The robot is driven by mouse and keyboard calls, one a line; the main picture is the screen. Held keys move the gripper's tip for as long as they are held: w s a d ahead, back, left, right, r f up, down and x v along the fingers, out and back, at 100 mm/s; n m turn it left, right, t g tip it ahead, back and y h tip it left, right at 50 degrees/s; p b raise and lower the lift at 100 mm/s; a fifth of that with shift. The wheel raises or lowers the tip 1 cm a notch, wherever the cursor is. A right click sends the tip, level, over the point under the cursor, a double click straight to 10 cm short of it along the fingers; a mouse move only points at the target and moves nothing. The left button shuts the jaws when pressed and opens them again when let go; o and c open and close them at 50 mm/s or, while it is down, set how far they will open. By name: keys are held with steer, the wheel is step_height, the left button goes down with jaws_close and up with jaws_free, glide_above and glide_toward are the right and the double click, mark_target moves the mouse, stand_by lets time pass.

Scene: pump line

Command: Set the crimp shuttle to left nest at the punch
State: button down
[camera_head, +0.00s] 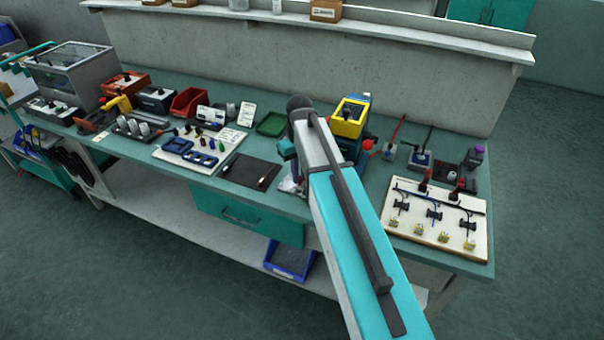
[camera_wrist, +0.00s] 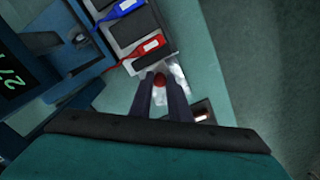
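A small red knob (camera_wrist: 159,80) shows in the wrist view between the two fingertips of my gripper (camera_wrist: 161,78). Whether the fingers touch it or only stand around it cannot be told. A pale, shiny metal piece lies under the knob. It may be the crimp shuttle, but my fingers cover part of it. In the head view my arm hides most of this spot. A blue machine with a yellow top (camera_head: 349,120) stands just right of my arm.
A dark mat (camera_head: 250,172) and a white board with blue trays (camera_head: 190,155) lie to the left. A white board with wired parts (camera_head: 435,222) lies to the right. A green tray (camera_head: 271,124) is behind. A dark display with green digits (camera_wrist: 15,82) shows at wrist-view left.

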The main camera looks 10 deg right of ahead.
steer(key=shift+s, duration=0.1)
steer(key=shift+s+d, duration=0.45)
steer(key=shift+d, duration=0.2)
steer(key=shift+s+d, duration=0.45)
steer(key=shift+d, duration=0.2)
steer(key=c, duration=1.7)
jaws_free()
steer(key=shift+o, duration=0.2)
steer(key=shift+r, duration=0.1)
